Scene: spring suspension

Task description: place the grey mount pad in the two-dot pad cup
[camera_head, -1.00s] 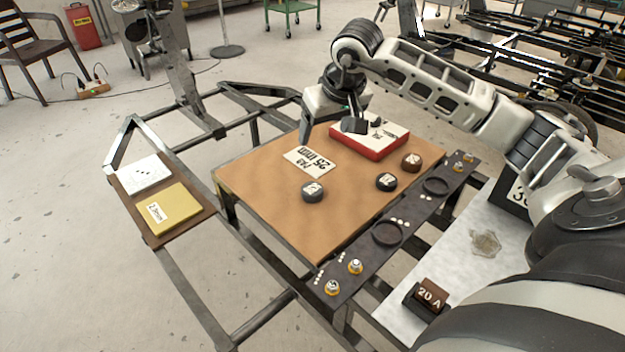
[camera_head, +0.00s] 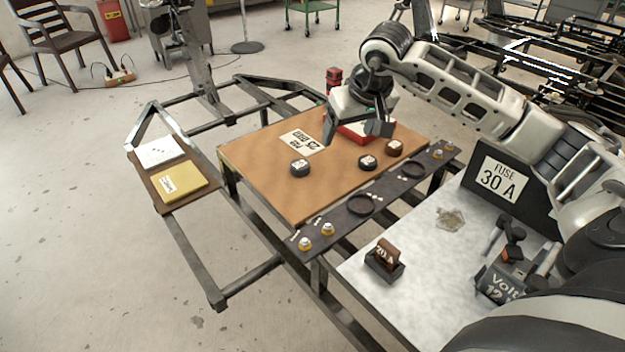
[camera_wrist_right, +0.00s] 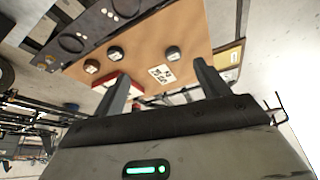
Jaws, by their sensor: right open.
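The grey mount pad (camera_head: 300,168) lies on the brown board, in front of the white label card (camera_head: 303,142). It also shows in the right wrist view (camera_wrist_right: 175,53). Two ring-shaped cups, a left one (camera_head: 360,204) and a right one (camera_head: 412,169), sit on the dark strip along the board's near edge. Small white dots lie beside them, too small to count surely, so I cannot tell which is the two-dot cup. My right gripper (camera_head: 355,137) is open and empty above the board's far side, behind the pads and in front of the red box. My left gripper is not in view.
A black pad (camera_head: 367,162) and a brown pad (camera_head: 394,148) sit right of the grey one. The red box (camera_head: 352,133) is partly hidden by my gripper. Brass-coloured fittings (camera_head: 305,244) stand at the strip's ends. The board's near left is clear.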

